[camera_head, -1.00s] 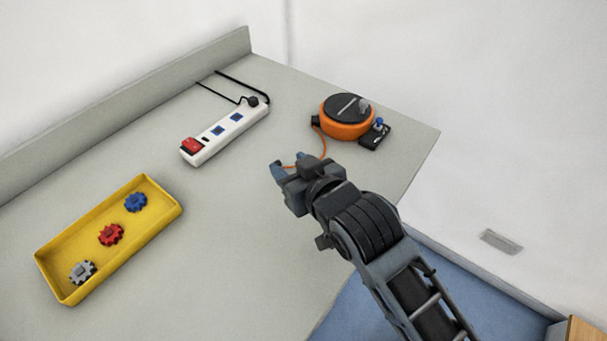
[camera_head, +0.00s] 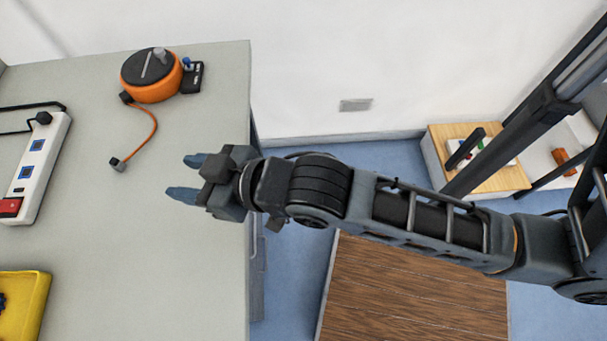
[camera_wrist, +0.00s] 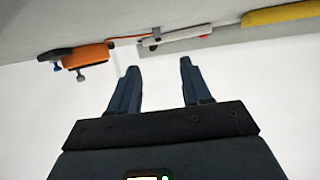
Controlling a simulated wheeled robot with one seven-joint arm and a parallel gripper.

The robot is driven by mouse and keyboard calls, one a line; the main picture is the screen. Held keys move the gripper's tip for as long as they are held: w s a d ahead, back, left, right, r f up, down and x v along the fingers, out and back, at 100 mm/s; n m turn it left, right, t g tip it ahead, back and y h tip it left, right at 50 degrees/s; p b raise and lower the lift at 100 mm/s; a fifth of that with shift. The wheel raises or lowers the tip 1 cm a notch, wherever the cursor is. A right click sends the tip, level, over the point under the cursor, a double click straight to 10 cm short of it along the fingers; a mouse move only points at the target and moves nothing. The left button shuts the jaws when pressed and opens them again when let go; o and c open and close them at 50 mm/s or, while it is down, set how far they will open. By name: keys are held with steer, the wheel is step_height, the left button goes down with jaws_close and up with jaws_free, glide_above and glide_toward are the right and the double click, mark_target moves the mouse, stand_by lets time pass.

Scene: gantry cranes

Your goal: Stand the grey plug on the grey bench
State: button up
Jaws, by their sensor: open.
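The grey plug (camera_head: 118,164) is a small block at the end of an orange cable (camera_head: 152,124), on the grey bench (camera_head: 172,225). Whether it stands or lies is too small to tell. The cable runs from an orange reel (camera_head: 151,82) with a dark top. My gripper (camera_head: 184,176) is open and empty over the bench's right part, to the right of the plug and apart from it, fingers pointing left. In the wrist view my fingers (camera_wrist: 159,72) are spread with nothing between them; the plug (camera_wrist: 152,43) shows beyond them.
A small black box with a blue knob (camera_head: 192,77) sits beside the reel. A white power strip (camera_head: 40,160) and a yellow tray (camera_head: 40,300) lie at the left. The bench between the tray and my gripper is clear. A wooden-topped unit (camera_head: 510,178) stands at the right.

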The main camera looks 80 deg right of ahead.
steer(key=s+r, duration=0.2)
steer(key=s, duration=0.9)
steer(key=s+d+r+t, duration=0.1)
steer(key=s+r, duration=0.1)
steer(key=s, duration=0.9)
steer(key=shift+d+r+n, duration=0.2)
steer(key=shift+d+n, duration=0.05)
steer(key=shift+n, duration=0.05)
stand_by(0.7)
